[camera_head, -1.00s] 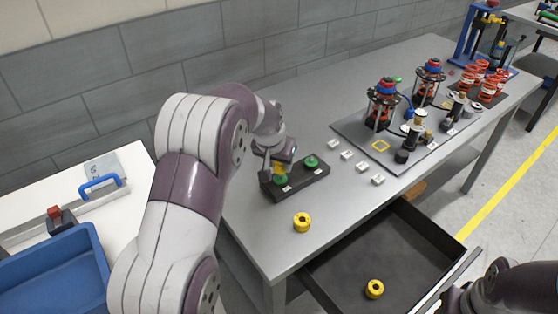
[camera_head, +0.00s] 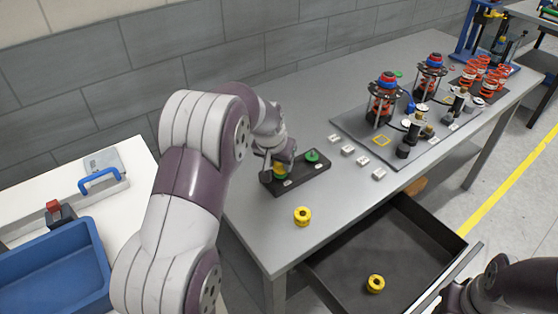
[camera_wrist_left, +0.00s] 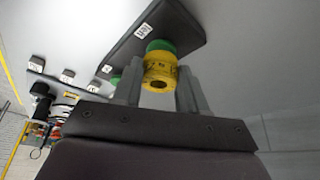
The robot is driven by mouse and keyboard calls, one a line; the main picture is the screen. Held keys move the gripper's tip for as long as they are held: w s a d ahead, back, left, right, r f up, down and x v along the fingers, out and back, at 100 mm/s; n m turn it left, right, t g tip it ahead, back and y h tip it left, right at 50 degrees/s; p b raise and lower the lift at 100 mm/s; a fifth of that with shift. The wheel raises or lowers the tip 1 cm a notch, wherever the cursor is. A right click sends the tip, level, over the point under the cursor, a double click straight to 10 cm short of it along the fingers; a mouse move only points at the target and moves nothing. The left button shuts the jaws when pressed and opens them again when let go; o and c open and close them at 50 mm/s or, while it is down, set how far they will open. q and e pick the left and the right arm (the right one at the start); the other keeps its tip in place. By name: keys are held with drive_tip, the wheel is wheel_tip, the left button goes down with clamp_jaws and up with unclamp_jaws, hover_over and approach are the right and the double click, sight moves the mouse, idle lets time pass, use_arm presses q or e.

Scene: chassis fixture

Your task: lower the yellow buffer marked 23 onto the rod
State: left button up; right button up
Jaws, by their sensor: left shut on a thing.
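My left gripper (camera_wrist_left: 156,92) is shut on a yellow buffer (camera_wrist_left: 160,72), with a finger on either side of it. The dark hole in the buffer's near end shows, and its printed marking is too small to read surely. A green ring (camera_wrist_left: 160,46) lies right beyond the buffer on a black base (camera_wrist_left: 170,22) with white labels. I cannot tell whether buffer and ring touch. The rod is hidden. In the head view, the left hand is over the left end of the black base (camera_head: 303,180). A second green piece (camera_head: 312,156) sits at its right end. My right gripper is out of view.
A yellow buffer (camera_head: 302,217) stands on the grey table (camera_head: 250,228) near its front edge. Another yellow buffer (camera_head: 376,284) lies in the open drawer (camera_head: 345,262). Small white blocks (camera_head: 348,150) and a dark board (camera_head: 400,160) with assemblies are to the right.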

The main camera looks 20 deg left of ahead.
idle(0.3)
use_arm(q)
drive_tip(key=shift+f, duration=0.4)
idle(0.6)
drive_tip(key=shift+f, duration=0.1)
idle(0.4)
drive_tip(key=o, duration=1.1)
